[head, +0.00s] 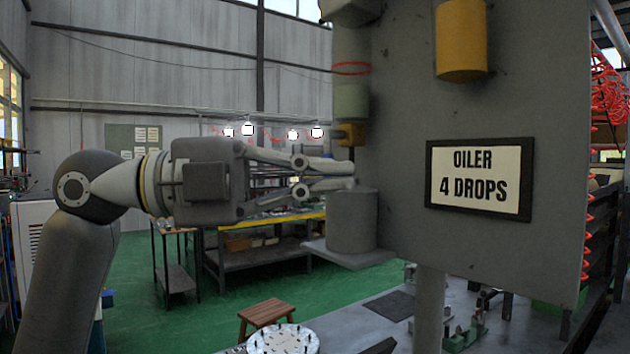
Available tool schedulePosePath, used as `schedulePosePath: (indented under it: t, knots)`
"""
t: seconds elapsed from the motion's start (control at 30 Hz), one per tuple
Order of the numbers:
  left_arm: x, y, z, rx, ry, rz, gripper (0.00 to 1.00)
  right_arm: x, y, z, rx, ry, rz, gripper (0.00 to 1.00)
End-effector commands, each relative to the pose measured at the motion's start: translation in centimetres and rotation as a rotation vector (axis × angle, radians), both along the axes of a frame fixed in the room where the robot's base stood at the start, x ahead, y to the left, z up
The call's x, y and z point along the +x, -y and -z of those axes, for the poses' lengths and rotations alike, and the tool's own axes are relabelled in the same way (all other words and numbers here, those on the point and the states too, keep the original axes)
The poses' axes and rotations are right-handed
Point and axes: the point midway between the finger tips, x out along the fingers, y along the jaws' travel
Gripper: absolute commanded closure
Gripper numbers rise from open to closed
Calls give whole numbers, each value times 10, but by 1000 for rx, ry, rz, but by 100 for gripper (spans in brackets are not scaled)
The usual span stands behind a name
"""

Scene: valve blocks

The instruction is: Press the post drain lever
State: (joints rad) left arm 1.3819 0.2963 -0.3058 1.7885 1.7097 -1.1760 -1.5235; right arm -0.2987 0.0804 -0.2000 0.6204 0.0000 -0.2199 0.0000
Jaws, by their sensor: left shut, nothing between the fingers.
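A grey panel (400,120) on a post (429,310) fills the right half of the head view. At its left edge hangs a column of parts: a grey cylinder with a red ring (351,69), a green-grey bowl (351,101), and a small yellow piece (350,134) with a short dark pin below. I cannot tell for certain which part is the drain lever. My left gripper (350,174) comes in from the left, shut and empty. Its tips are just below the yellow piece and just above a grey cup (352,221); contact is unclear.
The cup stands on a small bracket plate (375,258) beside the panel. A sign reading "OILER 4 DROPS" (479,178) and a larger yellow cylinder (461,40) are on the panel. A wooden stool (267,312) and a workbench (262,262) stand behind on green floor.

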Motion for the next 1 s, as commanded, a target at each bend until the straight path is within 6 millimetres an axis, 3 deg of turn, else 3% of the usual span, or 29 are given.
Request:
schedulePosePath:
  t: [0.03,0.2,0.4,1.0]
  knots:
    - [1,-17,4,-7,1,-11,100,-4,-2,10,2,-5,0,60]
    - [-2,-54,4,-5,0,-9,100,-8,-2,21,2,-12,0,60]
    - [-6,-81,3,-5,0,-6,100,1,-2,26,1,1,0,60]
    - [-6,-89,2,-5,-2,-6,100,-2,0,27,0,-3,0,60]
